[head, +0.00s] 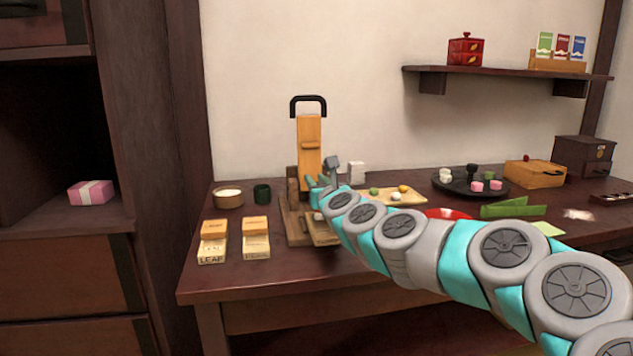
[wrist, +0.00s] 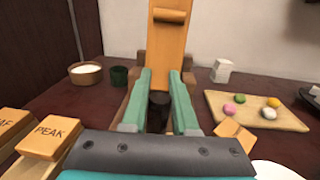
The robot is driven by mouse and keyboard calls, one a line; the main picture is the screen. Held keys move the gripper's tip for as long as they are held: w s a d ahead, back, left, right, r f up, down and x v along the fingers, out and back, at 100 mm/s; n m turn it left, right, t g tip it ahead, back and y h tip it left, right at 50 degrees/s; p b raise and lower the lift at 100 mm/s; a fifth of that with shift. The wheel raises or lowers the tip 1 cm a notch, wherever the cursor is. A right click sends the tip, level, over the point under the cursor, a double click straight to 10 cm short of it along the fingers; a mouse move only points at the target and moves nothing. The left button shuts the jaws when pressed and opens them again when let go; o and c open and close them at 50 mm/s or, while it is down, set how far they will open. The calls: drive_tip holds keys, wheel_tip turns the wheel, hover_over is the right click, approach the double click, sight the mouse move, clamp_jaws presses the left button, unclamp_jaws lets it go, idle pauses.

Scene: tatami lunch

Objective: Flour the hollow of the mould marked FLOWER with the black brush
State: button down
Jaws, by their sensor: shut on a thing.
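My gripper (wrist: 160,78) is shut on a dark upright cylinder, which looks like the handle of the black brush (wrist: 158,108). Its bristles are hidden. In the head view my gripper (head: 322,186) is in front of the tall wooden press, partly covered by my arm. A wooden bowl of white flour (head: 229,197) stands to the left; it also shows in the wrist view (wrist: 86,73). Two moulds marked LEAF (head: 212,248) and PEAK (wrist: 50,141) lie at the front left. A wooden piece (wrist: 234,135) lies right of the fingers; I cannot read FLOWER anywhere.
The wooden press (head: 309,150) with a black handle stands behind the gripper. A dark green cup (head: 262,193) is beside the bowl. A board of coloured sweets (wrist: 262,118) and a black tray (head: 457,186) are to the right.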

drive_tip(key=shift+s+a, duration=0.1)
drive_tip(key=shift+a, duration=0.2)
drive_tip(key=shift+w+d, duration=0.2)
drive_tip(key=shift+w, duration=0.1)
drive_tip(key=shift+s, duration=0.45)
drive_tip(key=shift+w, duration=0.25)
idle(0.4)
wheel_tip(320, 180, up, 8)
drive_tip(key=p, duration=0.6)
idle(0.3)
